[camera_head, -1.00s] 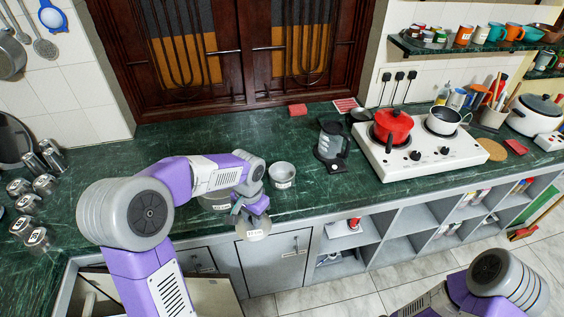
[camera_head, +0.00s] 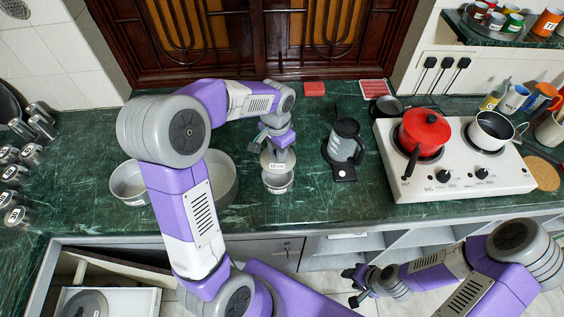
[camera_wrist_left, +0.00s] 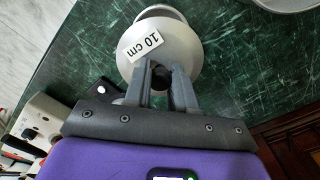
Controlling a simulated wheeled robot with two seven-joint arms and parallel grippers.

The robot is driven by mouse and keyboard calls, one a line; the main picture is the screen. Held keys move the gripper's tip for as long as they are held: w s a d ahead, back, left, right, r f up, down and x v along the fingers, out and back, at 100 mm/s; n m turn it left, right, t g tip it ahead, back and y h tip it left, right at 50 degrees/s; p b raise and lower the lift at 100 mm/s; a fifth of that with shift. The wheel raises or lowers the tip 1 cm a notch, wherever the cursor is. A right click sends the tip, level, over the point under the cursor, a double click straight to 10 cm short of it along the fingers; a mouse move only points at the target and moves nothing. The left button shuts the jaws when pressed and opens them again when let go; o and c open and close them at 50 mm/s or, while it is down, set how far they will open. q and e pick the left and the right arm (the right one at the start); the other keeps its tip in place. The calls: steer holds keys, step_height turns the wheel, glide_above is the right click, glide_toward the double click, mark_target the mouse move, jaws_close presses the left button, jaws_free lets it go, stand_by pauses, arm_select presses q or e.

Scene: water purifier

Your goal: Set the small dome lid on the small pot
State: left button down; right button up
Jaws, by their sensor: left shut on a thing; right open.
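The small dome lid (camera_head: 272,160) is pale grey, with a "10 cm" label that shows in the left wrist view (camera_wrist_left: 142,47). My left gripper (camera_head: 277,146) is shut on its dark knob; its two fingers also show in the left wrist view (camera_wrist_left: 160,80). The small pot (camera_head: 278,184) stands on the green counter directly below the lid in the head view. In the left wrist view, part of the pot (camera_wrist_left: 164,12) shows past the lid's edge. I cannot tell whether lid and pot touch. My right gripper (camera_head: 356,286) is open and empty, low in front of the counter.
A larger pot (camera_head: 226,180) and another grey pot (camera_head: 126,183) stand left of the small pot, partly behind my left arm. A dark jug (camera_head: 346,143) stands to the right. The white stove (camera_head: 455,166) holds a red pot (camera_head: 424,132) and a pan (camera_head: 492,130).

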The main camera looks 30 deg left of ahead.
arm_select(q)
step_height(320, 180, down, 3)
steer(key=shift+s+f, duration=0.1)
step_height(320, 180, down, 4)
steer(key=shift+f+b, duration=0.1)
steer(key=shift+b, duration=0.45)
steer(key=shift+f+b, duration=0.45)
steer(key=shift+f, duration=0.1)
steer(key=c, duration=0.9)
jaws_free()
steer(key=shift+c, duration=0.2)
steer(key=shift+r, duration=0.15)
